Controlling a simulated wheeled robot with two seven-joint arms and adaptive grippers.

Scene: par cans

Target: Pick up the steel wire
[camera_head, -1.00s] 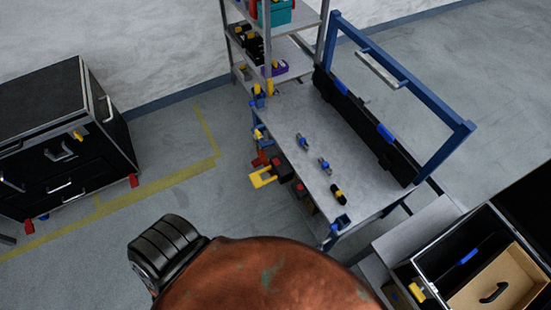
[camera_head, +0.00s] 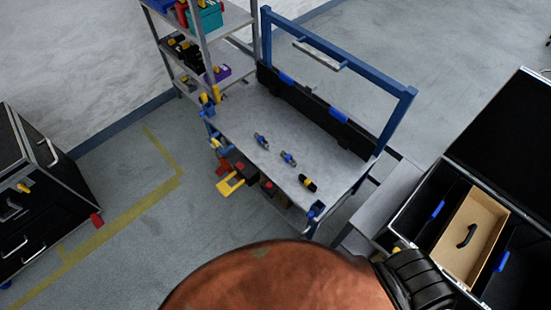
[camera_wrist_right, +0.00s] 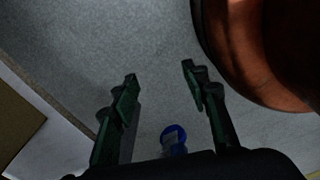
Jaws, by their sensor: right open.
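I cannot make out a steel wire for certain in either view. On the grey top of the workbench (camera_head: 250,115) lie two small blue-and-grey items (camera_head: 261,140) (camera_head: 288,158) and a small black-and-yellow item (camera_head: 307,183). They are too small to identify. My right gripper (camera_wrist_right: 158,72) is open, its two dark green fingers apart with nothing between them, over a plain grey surface. A blue round part (camera_wrist_right: 173,138) shows below, between the finger bases. My left gripper is not in view.
A blue frame (camera_head: 340,60) rises behind the bench. A metal shelf (camera_head: 238,18) holds boxes at its far left end. An open black case (camera_head: 405,212) with a tan compartment lies at the right. A black drawer cabinet (camera_head: 40,190) stands left.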

